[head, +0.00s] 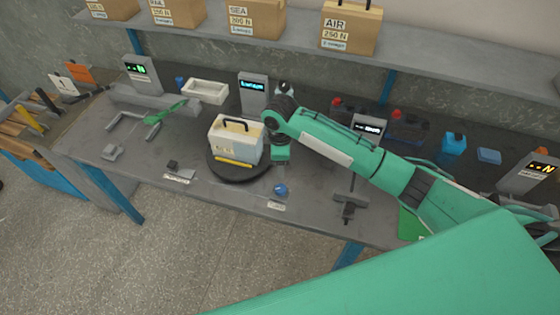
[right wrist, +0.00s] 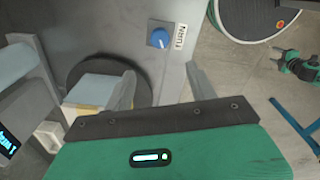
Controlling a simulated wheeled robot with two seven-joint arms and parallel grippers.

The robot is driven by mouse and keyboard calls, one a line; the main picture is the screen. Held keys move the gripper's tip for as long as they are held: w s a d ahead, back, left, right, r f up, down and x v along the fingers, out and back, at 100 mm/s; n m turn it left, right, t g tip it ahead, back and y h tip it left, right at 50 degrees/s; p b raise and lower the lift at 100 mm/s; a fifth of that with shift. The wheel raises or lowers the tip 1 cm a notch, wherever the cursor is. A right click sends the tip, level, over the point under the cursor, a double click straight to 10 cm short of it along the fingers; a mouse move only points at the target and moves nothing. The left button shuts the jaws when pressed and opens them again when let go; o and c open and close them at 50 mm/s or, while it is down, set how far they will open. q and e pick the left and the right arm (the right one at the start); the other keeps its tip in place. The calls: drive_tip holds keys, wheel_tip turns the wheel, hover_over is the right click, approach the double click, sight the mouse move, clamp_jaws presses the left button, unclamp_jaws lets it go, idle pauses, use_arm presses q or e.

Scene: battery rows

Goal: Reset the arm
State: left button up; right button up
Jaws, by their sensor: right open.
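My right arm reaches in from the right in the head view, its green and dark wrist bent down beside a white box. My right gripper (right wrist: 165,86) is open in the right wrist view, with nothing between its two grey fingers. The white box (head: 225,145) has a black handle and a yellow strip and stands on a dark round turntable (head: 238,176). The box also shows left of the fingers in the right wrist view (right wrist: 97,88). A green and dark part, seemingly my left gripper (right wrist: 280,58), shows small at the right; its jaws are unclear.
A blue knob (head: 280,189) sits near the bench's front edge, right of the turntable. Displays (head: 253,92), a white tray (head: 205,91) and a green clamp-like tool (head: 166,112) stand on the bench. A shelf (head: 300,48) with cardboard boxes runs above.

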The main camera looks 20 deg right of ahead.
idle(0.4)
drive_tip(key=s+a+f+m+t+y, duration=0.1)
drive_tip(key=s+a+f+m, duration=0.15)
drive_tip(key=s, duration=0.45)
drive_tip(key=s+a+f+m+t+y, duration=0.1)
drive_tip(key=s+a+m+y, duration=0.15)
drive_tip(key=s, duration=0.55)
drive_tip(key=s+d+r+m+t+h, duration=0.25)
drive_tip(key=s+d+m, duration=0.55)
drive_tip(key=s+d, duration=0.5)
wheel_tip(320, 180, down, 33)
drive_tip(key=s+a+g+b, duration=0.1)
drive_tip(key=s+g+b, duration=0.1)
drive_tip(key=s+d+f+g+h+b, duration=0.1)
drive_tip(key=s+d+f, duration=0.2)
drive_tip(key=s+f, duration=1.6)
wheel_tip(320, 180, down, 2)
drive_tip(key=shift+f+b, duration=0.1)
drive_tip(key=shift+b, duration=0.2)
